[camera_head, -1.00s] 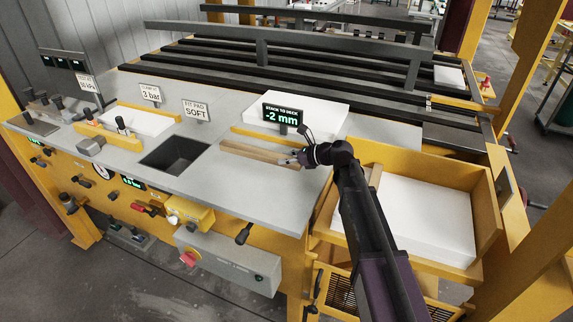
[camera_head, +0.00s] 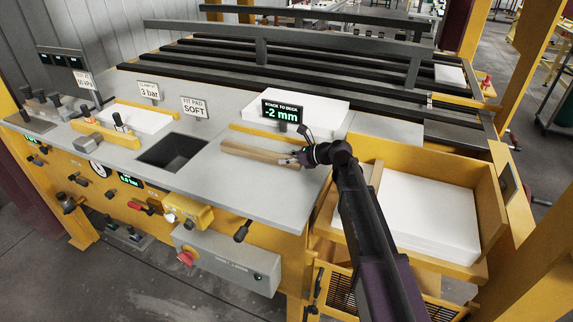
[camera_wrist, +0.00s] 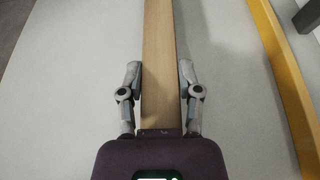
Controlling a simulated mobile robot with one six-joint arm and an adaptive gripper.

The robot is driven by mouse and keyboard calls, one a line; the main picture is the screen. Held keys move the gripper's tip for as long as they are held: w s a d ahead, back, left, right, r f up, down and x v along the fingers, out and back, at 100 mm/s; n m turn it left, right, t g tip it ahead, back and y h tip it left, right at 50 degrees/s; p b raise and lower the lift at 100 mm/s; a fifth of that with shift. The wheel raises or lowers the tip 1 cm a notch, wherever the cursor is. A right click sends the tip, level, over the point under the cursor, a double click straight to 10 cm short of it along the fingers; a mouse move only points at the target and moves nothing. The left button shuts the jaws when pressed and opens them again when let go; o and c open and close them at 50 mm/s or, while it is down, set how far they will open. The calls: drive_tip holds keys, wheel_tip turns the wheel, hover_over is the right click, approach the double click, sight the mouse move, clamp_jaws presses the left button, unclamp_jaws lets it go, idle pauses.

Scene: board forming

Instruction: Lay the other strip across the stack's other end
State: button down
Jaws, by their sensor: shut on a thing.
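My gripper (camera_head: 300,158) is low over the grey deck at its right side. It is shut on a pale wooden strip (camera_head: 255,152), with a finger on each long side in the wrist view (camera_wrist: 161,75). The strip (camera_wrist: 158,40) runs straight ahead from the gripper there. In the head view it lies on or just above the deck; I cannot tell which. A white stack (camera_head: 320,103) stands behind it, partly covered by a sign reading "STACK TO DECK -2 mm" (camera_head: 282,112). I see no second strip clearly.
A yellow rail (camera_head: 262,137) runs between strip and stack, and shows at right in the wrist view (camera_wrist: 282,70). A dark square recess (camera_head: 172,152) lies to the left. A yellow-walled bin with white sheets (camera_head: 425,210) is at the right. The deck's front (camera_head: 205,185) is clear.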

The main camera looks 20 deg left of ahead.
drive_tip(key=shift+f, duration=0.35)
drive_tip(key=shift+f, duration=0.15)
drive_tip(key=shift+c, duration=1.5)
unclamp_jaws()
drive_tip(key=shift+r, duration=0.25)
drive_tip(key=shift+s+d+r, duration=0.1)
drive_tip(key=shift+d+r, duration=0.15)
drive_tip(key=shift+d, duration=0.35)
drive_tip(key=p+v, duration=0.4)
drive_tip(key=v, duration=0.6)
drive_tip(key=shift+d+r, duration=0.1)
drive_tip(key=shift+d, duration=0.2)
